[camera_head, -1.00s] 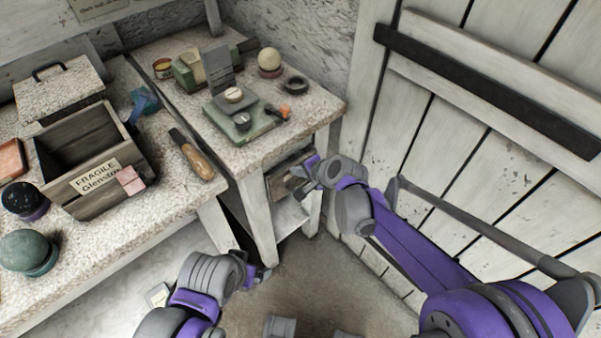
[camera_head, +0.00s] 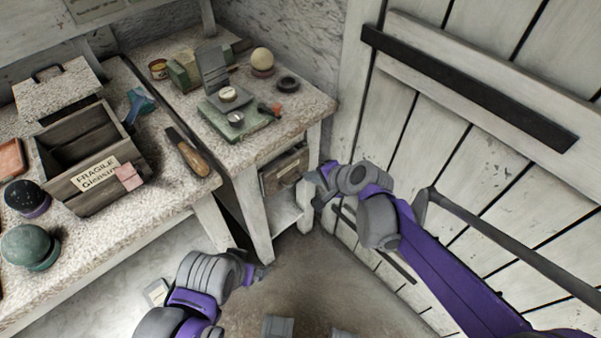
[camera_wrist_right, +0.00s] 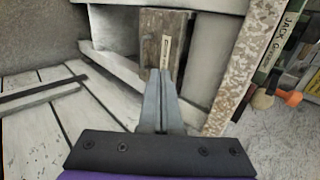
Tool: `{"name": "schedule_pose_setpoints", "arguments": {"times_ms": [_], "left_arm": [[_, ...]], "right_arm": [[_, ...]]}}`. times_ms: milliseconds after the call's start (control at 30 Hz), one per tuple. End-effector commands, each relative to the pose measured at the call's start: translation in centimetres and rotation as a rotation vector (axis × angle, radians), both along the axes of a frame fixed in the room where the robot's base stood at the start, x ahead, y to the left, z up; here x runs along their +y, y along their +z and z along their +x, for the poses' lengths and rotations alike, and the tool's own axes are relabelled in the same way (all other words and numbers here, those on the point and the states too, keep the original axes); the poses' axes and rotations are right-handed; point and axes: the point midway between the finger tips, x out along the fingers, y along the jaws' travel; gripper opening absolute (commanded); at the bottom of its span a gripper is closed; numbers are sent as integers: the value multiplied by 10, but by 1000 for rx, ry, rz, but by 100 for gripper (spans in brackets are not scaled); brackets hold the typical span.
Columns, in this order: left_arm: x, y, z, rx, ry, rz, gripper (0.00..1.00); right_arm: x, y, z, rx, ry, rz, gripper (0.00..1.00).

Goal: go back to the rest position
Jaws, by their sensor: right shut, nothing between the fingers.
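My right gripper (camera_head: 318,186) is beside the front leg of the smaller table, near the plank door. In the right wrist view its two fingers (camera_wrist_right: 160,90) are together with nothing between them. A wooden drawer or box with a pale label (camera_head: 284,170) sits under the tabletop; it also shows beyond the fingertips in the wrist view (camera_wrist_right: 152,28). From the head the gripper looks just right of it and apart from it. My left gripper (camera_head: 262,272) is low, in front of the bench; its fingers are too small to tell open from shut.
The smaller table (camera_head: 310,105) holds a green scale-like device (camera_head: 240,124), a pale sphere (camera_head: 262,59) and a dark ring (camera_head: 288,85). The long bench holds an open FRAGILE crate (camera_head: 85,190) and a green sphere (camera_head: 30,246). The plank door (camera_head: 455,150) bounds the right; floor (camera_head: 325,285) is open between.

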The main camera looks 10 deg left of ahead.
Motion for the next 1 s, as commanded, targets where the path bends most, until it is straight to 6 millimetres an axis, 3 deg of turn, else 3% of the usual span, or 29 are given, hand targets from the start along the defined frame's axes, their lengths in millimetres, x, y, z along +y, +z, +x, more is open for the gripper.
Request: {"name": "schedule_pose_setpoints", "arguments": {"times_ms": [200, 533, 633, 767, 1000], "left_arm": [[0, 8, -1, -3, 0, 0, 94], [0, 8, -1, -3, 0, 0, 94], [0, 8, -1, -3, 0, 0, 94], [0, 9, -1, -3, 0, 0, 94], [0, 8, -1, -3, 0, 0, 94]], "right_arm": [[-17, 20, -13, 1, 0, -1, 0], [-22, 23, -16, -1, 1, -4, 0], [-33, 24, -24, -14, 13, -39, 0], [-72, 28, -55, -56, 59, -164, 0], [-167, 20, -146, -125, 210, -513, 0]]}}
